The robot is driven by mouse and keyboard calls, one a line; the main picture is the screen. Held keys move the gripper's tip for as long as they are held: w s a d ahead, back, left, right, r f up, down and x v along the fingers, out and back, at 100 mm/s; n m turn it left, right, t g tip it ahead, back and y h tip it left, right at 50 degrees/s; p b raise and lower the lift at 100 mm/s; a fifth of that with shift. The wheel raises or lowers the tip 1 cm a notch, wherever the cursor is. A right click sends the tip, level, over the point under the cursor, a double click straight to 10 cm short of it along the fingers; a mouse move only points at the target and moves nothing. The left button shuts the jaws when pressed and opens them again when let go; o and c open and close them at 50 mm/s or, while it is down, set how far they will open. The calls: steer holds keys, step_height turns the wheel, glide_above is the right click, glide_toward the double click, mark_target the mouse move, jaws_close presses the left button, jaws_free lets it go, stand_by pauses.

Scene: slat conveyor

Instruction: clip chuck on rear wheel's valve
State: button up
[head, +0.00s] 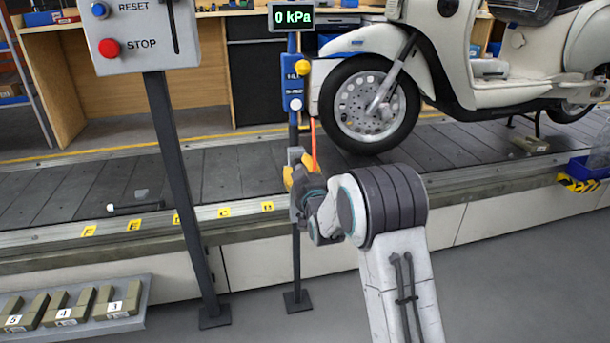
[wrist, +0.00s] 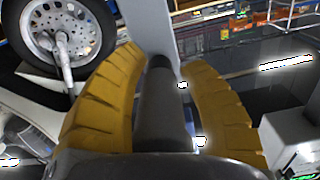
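My gripper (head: 291,175) is in front of the conveyor's near edge, beside the black post. In the wrist view its two yellow fingers (wrist: 163,58) close on a dark cylinder that I take for the chuck (wrist: 162,112). An orange-red hose (head: 314,148) runs from the blue inflator unit down to my gripper. The white scooter (head: 465,60) stands on the conveyor. Its rear wheel (head: 572,112) is at the far right, partly covered by the body; its valve cannot be made out. The front wheel (head: 370,105) is nearer my gripper and also shows in the wrist view (wrist: 62,38).
The inflator unit (head: 293,85) hangs on the post under a display (head: 291,17) reading 0 kPa. A control box (head: 135,35) stands at the left. Several numbered blocks lie on a tray at lower left. Floor at right is clear.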

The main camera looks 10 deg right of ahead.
steer(key=shift+w+r, duration=0.25)
steer(key=shift+r, duration=0.15)
jaws_close()
steer(key=shift+s+f, duration=0.35)
steer(key=shift+s, duration=2.4)
